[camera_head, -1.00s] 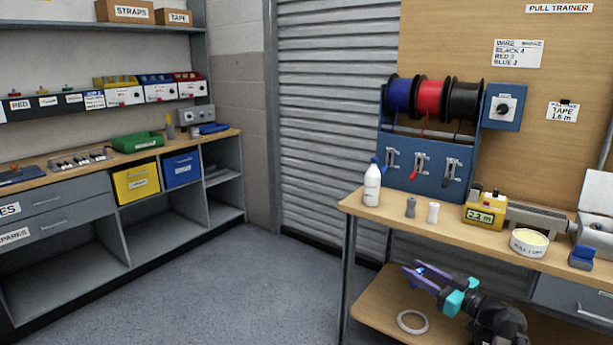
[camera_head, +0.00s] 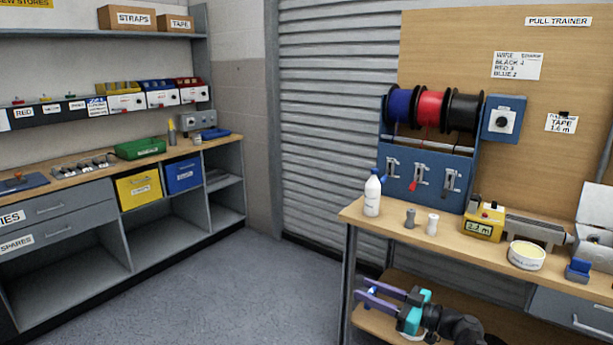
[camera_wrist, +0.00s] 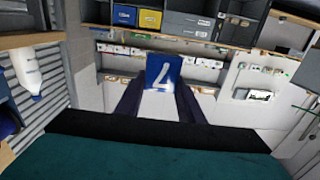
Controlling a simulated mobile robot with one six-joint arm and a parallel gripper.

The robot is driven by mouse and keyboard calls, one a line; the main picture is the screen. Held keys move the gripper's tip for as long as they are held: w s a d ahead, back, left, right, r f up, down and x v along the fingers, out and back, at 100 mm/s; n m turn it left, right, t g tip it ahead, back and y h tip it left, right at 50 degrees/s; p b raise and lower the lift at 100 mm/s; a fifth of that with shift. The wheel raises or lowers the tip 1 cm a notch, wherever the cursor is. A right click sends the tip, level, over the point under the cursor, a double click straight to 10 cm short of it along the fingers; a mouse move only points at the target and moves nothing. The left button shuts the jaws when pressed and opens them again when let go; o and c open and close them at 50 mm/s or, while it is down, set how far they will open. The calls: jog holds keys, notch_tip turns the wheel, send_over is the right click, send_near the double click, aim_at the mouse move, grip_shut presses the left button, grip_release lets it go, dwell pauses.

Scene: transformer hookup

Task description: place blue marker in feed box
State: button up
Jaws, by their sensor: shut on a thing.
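My gripper (camera_head: 366,291) is shut on the blue marker (camera_wrist: 163,71), a small blue block with a white figure on its face. In the wrist view the marker sits between the two dark fingertips. In the head view only a bit of blue shows between the purple fingers, low in front of the right bench. A yellow box (camera_head: 138,188) and a blue box (camera_head: 183,174) stand in the left counter's cubbies; both also show at the top of the wrist view. I cannot read which container is the feed box.
The right bench (camera_head: 395,235) carries a white bottle (camera_head: 372,194), a yellow meter (camera_head: 484,221) and a white tub (camera_head: 526,255). Its leg (camera_head: 348,285) stands close to my gripper. Several small bins line the shelf above the left counter. The floor (camera_head: 230,290) between is clear.

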aim_at(370, 291)
jog(key=shift+r+p, duration=1.85)
jog(key=shift+p, duration=1.9)
jog(key=shift+p, duration=0.4)
